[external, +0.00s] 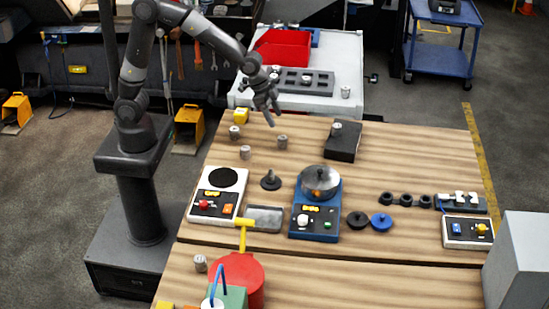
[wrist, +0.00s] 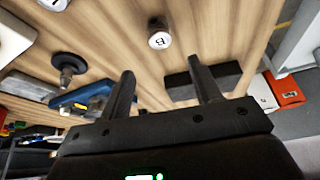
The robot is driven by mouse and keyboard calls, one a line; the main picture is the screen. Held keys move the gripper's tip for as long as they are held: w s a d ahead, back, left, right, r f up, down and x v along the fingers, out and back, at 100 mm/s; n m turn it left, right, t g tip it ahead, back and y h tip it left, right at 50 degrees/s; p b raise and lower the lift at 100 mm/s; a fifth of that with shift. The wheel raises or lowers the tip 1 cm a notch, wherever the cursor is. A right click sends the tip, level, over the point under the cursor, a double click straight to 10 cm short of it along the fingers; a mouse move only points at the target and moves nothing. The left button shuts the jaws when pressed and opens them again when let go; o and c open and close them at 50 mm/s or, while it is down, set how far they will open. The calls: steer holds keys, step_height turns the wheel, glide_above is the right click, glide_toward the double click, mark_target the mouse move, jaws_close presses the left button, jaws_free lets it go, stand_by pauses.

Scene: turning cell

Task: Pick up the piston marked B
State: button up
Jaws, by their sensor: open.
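The piston marked B (wrist: 158,38) stands on the wooden table, its pale round top with the letter facing the wrist camera. In the external view it appears to be the small grey piston (external: 283,141) left of the black block. My gripper (external: 268,117) is open and empty above the table, just up and left of that piston. In the wrist view the two fingers (wrist: 161,66) are spread apart, and the piston shows beyond their tips, not between them.
More pistons (external: 245,152) stand to the left. The black block (external: 343,141) carries a piston. A black plunger-shaped part (external: 270,180), a white hotplate (external: 216,193) and a blue device with a pot (external: 316,222) stand nearer. A red bin (external: 283,49) is behind.

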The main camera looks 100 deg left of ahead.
mark_target(283, 137)
steer(key=x, duration=1)
steer(key=shift+s+a+f, duration=0.15)
steer(key=shift+s+f, duration=0.05)
steer(key=shift+c, duration=0.4)
steer(key=c, duration=1)
